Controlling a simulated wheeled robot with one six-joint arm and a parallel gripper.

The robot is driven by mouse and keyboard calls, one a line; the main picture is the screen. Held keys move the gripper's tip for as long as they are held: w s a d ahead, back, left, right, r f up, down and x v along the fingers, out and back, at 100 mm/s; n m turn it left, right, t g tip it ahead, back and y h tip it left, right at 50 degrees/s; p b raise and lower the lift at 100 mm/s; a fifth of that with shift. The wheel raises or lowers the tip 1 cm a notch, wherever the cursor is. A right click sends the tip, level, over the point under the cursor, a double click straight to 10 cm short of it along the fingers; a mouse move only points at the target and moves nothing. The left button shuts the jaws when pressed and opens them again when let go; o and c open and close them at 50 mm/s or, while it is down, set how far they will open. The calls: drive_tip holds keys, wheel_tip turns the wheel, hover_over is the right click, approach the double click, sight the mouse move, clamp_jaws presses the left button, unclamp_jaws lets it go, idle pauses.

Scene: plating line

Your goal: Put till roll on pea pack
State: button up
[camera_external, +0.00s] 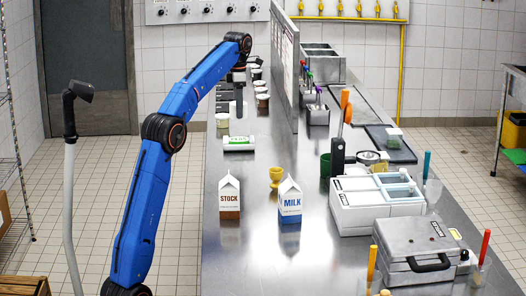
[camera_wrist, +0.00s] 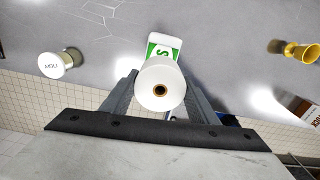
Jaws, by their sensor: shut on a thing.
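My gripper (camera_wrist: 160,103) is shut on the till roll (camera_wrist: 148,74), a white roll with a dark core ringed in tan. The roll's end faces the wrist camera, with a finger on each side. The pea pack (camera_wrist: 165,42), white and green, shows beyond the roll in the wrist view and is partly hidden by it. In the outside view the pea pack (camera_external: 239,143) lies on the steel counter. My gripper (camera_external: 237,112) is over the counter near the pack there; the roll is not clearly made out. Contact between roll and pack cannot be told.
A white cup (camera_wrist: 56,65) and a yellow egg cup (camera_wrist: 294,49) stand on either side of the pack. Stock (camera_external: 229,197) and milk (camera_external: 290,201) cartons stand nearer the front. A dividing panel (camera_external: 285,65) rises to the right.

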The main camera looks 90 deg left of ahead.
drive_tip(key=shift+f, duration=4.35)
drive_tip(key=shift+f, duration=0.1)
drive_tip(key=o, duration=1.1)
wheel_tip(320, 180, up, 7)
drive_tip(key=shift+r, duration=0.4)
drive_tip(key=shift+d, duration=0.1)
